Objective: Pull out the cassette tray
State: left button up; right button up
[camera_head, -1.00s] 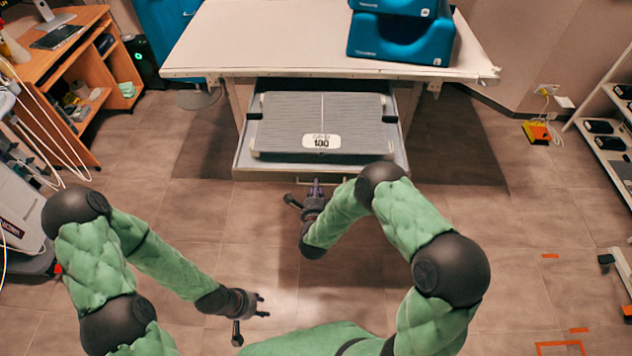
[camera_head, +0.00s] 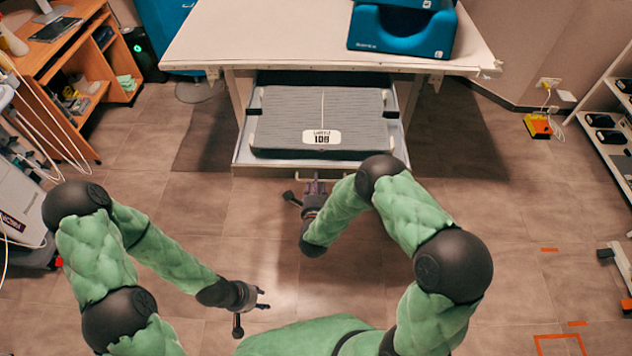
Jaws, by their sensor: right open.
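The cassette tray (camera_head: 241,150) is a drawer-like tray pulled partly out from under the white table. A grey ribbed cassette (camera_head: 285,131) with a white label lies in it. The tray's front handle (camera_head: 345,180) is a thin bar, partly hidden by my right gripper. My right gripper (camera_head: 313,186) is open at the tray's front edge, close to the handle; I cannot tell if it touches. My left gripper (camera_head: 262,298) is out over the floor at lower left, away from the tray, with its fingers apart and nothing between them.
The white table (camera_head: 270,40) carries blue foam blocks (camera_head: 400,35) at the back right. A wooden desk (camera_head: 75,65) stands at left, a shelf rack (camera_head: 610,130) at right. An orange-yellow device (camera_head: 538,126) lies by the right wall.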

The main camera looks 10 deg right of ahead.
jog(key=v, duration=1)
jog(key=shift+s+a, duration=0.1)
jog(key=shift+s, duration=0.05)
jog(key=s+a+f+n+g+y, duration=0.1)
jog(key=s+f+n+g+y, duration=0.35)
jog(key=f+n+g, duration=0.45)
jog(key=s+f+n+g+y, duration=0.2)
jog(key=s+n, duration=0.3)
jog(key=s, duration=0.2)
jog(key=s+a+f+n+g+y, duration=0.1)
jog(key=s+f+n+g, duration=0.2)
jog(key=s, duration=0.4)
jog(key=shift+s+a+n+g+y, duration=0.2)
jog(key=shift+a+n+g+y, duration=0.15)
jog(key=shift+n, duration=0.55)
